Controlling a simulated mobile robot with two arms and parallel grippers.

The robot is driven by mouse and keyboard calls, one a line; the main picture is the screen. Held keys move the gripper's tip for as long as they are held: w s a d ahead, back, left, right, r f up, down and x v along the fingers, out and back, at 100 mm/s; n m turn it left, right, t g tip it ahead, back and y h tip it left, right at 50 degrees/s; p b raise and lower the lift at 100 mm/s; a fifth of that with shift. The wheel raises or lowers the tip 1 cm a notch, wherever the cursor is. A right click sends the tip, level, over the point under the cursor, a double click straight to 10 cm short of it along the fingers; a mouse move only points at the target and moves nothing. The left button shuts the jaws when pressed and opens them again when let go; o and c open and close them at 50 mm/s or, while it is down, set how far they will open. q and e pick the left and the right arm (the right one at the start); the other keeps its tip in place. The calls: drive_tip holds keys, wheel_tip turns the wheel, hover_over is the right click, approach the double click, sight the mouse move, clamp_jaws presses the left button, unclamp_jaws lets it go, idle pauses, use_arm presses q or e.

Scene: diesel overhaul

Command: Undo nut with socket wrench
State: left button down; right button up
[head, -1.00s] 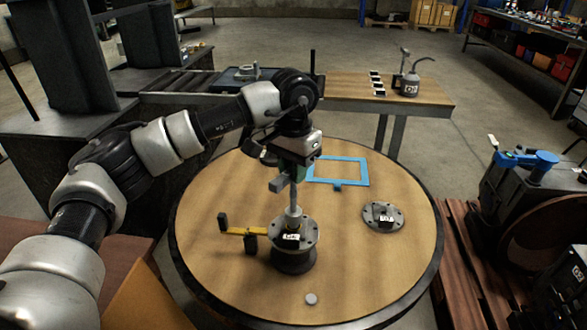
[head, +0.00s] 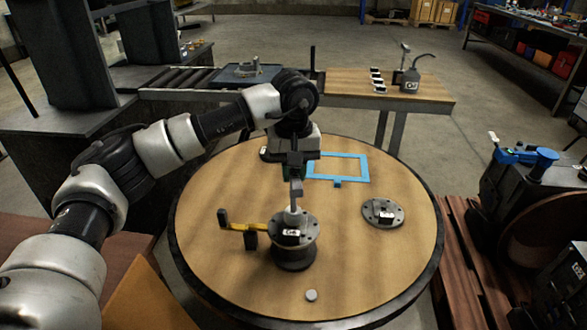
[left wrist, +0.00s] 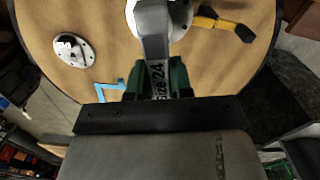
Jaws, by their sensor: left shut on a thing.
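My left gripper (head: 294,168) is shut on the socket wrench (head: 296,190) above the round table. In the left wrist view the grey wrench (left wrist: 157,52) reads "Size 24" and runs between the green finger pads. Its lower end reaches the top of a dark flanged hub (head: 293,240) standing upright on the table. The nut is hidden at that end, so I cannot tell how the socket sits on it. My right gripper is not in view.
A round flange plate (head: 382,212) lies to the right, a blue frame (head: 338,168) behind, and a small light disc (head: 311,295) in front. The round table's (head: 385,270) front right is bare.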

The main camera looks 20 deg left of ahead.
use_arm(q)
drive_tip(key=n, duration=0.4)
drive_tip(key=shift+r+n, duration=0.1)
drive_tip(key=shift+n, duration=0.2)
drive_tip(key=n, duration=0.5)
drive_tip(key=shift+p, duration=0.35)
drive_tip(key=c, duration=1.6)
unclamp_jaws()
drive_tip(key=shift+c, duration=0.2)
clamp_jaws()
drive_tip(key=shift+r, duration=0.1)
drive_tip(key=shift+r+p, duration=1.15)
drive_tip(key=shift+r, duration=0.5)
